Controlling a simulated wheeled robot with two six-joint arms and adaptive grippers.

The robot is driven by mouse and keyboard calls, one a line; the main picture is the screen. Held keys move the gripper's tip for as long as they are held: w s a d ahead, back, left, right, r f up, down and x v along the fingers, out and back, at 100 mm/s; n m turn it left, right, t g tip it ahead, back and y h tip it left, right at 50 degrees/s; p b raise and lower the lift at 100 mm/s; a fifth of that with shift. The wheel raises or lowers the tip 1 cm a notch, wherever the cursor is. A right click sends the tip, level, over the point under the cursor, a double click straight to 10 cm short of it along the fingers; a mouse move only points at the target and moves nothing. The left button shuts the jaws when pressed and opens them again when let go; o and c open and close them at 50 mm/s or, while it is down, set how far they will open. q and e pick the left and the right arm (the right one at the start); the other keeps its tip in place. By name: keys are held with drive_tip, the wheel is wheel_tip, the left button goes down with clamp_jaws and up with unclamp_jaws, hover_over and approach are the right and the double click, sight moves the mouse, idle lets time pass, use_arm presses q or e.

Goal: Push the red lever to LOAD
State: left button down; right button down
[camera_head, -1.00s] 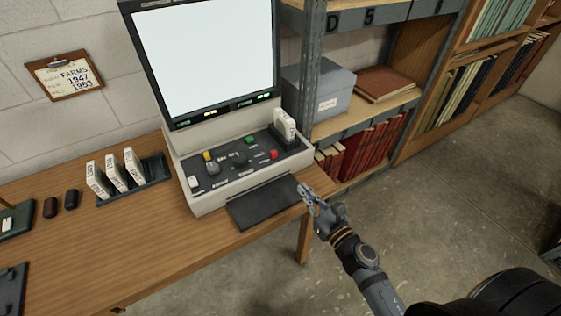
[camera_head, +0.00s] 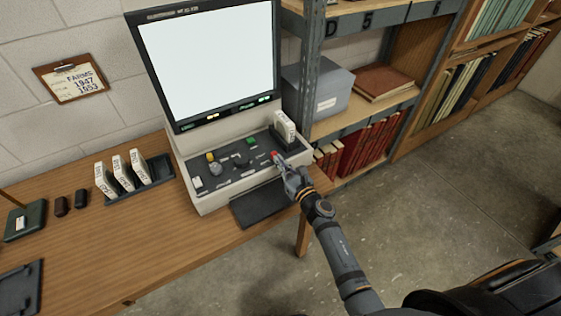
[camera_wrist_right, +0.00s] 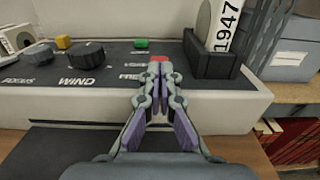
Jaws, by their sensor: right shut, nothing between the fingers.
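The red lever (camera_head: 275,154) is on the right part of the microfilm reader's dark control panel (camera_head: 232,172). In the right wrist view the red lever (camera_wrist_right: 159,59) shows just beyond my fingertips; I cannot tell whether they touch it. My right gripper (camera_head: 281,163) is shut and empty, its tips over the panel's front right. It also shows in the right wrist view (camera_wrist_right: 157,70), where its fingers hide the lettering around the lever. No LOAD label can be read. My left gripper is not in view.
A boxed reel marked 1947 (camera_wrist_right: 225,25) stands in a dark holder right of the lever. A green button (camera_head: 252,140), a yellow knob (camera_head: 211,156) and other knobs are to the left. A metal shelf post (camera_head: 309,80) rises close at the right. A rack with reel boxes (camera_head: 138,167) stands left.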

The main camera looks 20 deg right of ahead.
sight(275, 153)
drive_tip(key=shift+b+x, duration=0.45)
drive_tip(key=shift+x, duration=1.4)
drive_tip(key=shift+s, duration=0.1)
